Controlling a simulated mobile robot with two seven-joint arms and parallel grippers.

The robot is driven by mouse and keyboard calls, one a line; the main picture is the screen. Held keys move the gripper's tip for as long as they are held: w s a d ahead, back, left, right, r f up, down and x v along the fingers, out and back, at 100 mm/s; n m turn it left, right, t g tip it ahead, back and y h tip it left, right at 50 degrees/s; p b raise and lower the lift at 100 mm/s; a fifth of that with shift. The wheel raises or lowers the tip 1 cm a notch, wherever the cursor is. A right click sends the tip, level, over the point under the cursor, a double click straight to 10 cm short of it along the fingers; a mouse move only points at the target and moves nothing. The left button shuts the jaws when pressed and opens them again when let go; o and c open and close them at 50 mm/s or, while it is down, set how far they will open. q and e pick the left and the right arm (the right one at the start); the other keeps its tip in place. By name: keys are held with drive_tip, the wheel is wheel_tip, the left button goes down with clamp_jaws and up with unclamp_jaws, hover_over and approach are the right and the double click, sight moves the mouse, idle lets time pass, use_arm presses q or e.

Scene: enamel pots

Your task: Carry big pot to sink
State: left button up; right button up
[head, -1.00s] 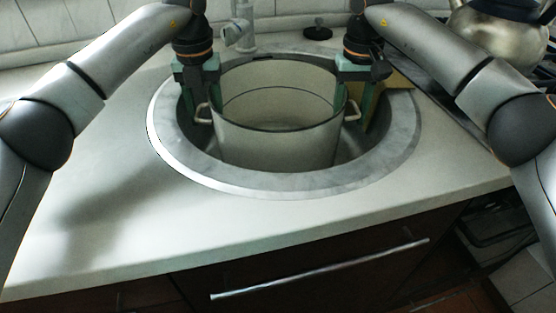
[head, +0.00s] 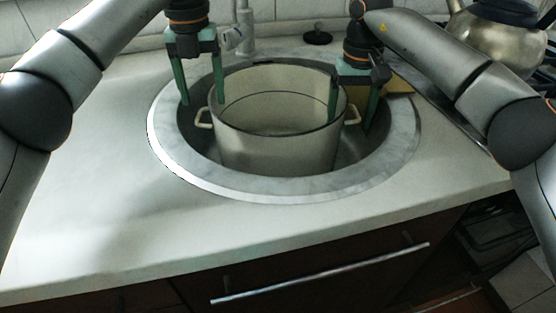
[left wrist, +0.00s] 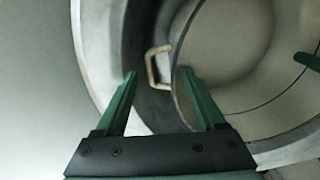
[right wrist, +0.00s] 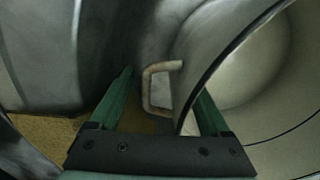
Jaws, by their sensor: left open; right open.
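The big pot (head: 275,145) is a white enamel pot with a dark rim and two side handles. It stands upright inside the round metal sink (head: 290,188).
A faucet (head: 245,32) stands behind the sink. A metal kettle (head: 495,42) is at the back right, and a black stopper (head: 317,36) lies behind the sink. A yellowish object (head: 398,86) sits at the sink's right edge. The counter (head: 95,215) at left is clear.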

use_arm(q)
drive_tip(key=shift+a+r, duration=0.1)
drive_tip(key=shift+r, duration=0.95)
use_arm(e)
drive_tip(key=shift+r, duration=0.15)
use_arm(q)
drive_tip(key=shift+d, duration=0.2)
use_arm(e)
wheel_tip(320, 180, up, 12)
